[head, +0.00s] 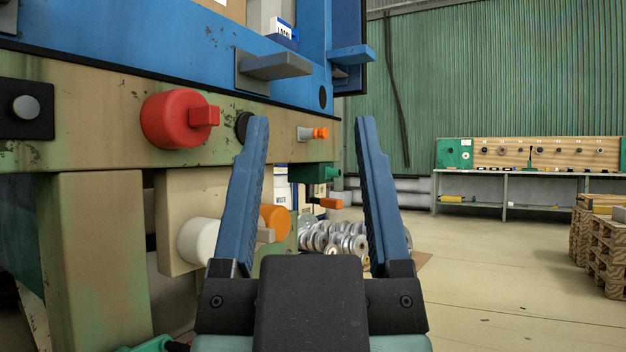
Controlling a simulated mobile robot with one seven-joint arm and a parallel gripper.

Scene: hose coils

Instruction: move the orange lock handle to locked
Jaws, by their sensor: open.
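My gripper (311,124) is open, its two blue fingers pointing away with nothing between the tips. Several orange parts show on or by the machine at the left; I cannot tell for certain which is the lock handle. A small orange piece on a grey stem (320,133) sticks out of the beige beam and appears between the fingertips, seemingly farther off. A lower orange piece (331,204) shows beneath a green block. A larger orange round part (273,218) with a grey bar is partly hidden by the left finger. No locked marking is readable.
A red knob (180,119) and a white round knob (198,241) stick out left of my gripper. A grey ledge (273,66) juts out above. Metal coils (335,239) lie beyond the fingers.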

